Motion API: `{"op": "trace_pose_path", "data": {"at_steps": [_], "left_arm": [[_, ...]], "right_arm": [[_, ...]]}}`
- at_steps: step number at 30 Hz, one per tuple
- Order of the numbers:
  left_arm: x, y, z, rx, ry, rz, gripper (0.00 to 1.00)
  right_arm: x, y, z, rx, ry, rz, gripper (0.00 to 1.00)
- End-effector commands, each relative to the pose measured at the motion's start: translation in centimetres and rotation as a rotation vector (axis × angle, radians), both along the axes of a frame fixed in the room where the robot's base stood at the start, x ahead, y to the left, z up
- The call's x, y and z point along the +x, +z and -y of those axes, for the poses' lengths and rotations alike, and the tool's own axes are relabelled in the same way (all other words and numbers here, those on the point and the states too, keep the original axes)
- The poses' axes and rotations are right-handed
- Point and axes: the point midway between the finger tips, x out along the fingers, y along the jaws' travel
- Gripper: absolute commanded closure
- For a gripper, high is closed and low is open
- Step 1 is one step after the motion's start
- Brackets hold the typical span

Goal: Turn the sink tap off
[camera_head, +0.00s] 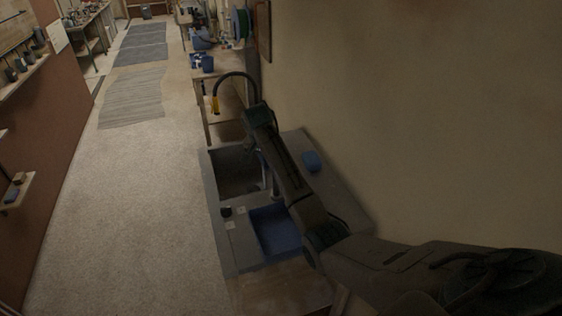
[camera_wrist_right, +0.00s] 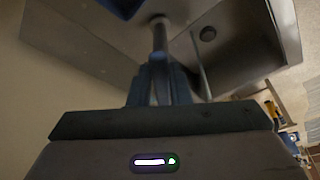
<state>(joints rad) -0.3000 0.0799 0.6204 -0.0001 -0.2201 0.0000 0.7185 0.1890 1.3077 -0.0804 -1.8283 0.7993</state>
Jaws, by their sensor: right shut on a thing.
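The sink (camera_head: 236,170) is a grey unit against the right wall, with a dark, deep bowl. The tap (camera_head: 266,182) stands by the right side of the bowl, mostly hidden behind my right arm. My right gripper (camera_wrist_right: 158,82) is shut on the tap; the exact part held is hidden. I cannot tell whether water is running. My left gripper is not in view.
A blue basin (camera_head: 276,232) sits in the near part of the unit. The floor at left (camera_head: 120,200) is clear.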

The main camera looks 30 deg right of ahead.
Motion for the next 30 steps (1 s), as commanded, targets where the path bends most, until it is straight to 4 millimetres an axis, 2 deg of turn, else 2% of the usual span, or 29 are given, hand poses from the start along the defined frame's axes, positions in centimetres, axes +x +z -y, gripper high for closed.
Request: {"op": "trace_pose_path", "data": {"at_steps": [8, 15, 21, 24, 30], "left_arm": [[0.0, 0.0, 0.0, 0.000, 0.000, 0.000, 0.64], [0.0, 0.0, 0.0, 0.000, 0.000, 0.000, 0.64], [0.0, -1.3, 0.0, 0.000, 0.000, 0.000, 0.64], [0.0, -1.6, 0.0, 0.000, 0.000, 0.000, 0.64], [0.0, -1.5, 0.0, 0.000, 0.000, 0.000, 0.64]], "right_arm": [[0.5, 0.2, -0.1, -0.001, -0.046, 0.002, 0.99], [2.6, 0.3, -0.7, -0.001, -0.366, 0.002, 0.99], [4.3, 0.0, -1.1, 0.000, -0.614, 0.005, 0.99], [4.6, 0.1, -1.2, -0.001, -0.680, 0.006, 0.99], [4.6, 0.2, -1.2, 0.000, -0.697, 0.005, 0.99]]}}
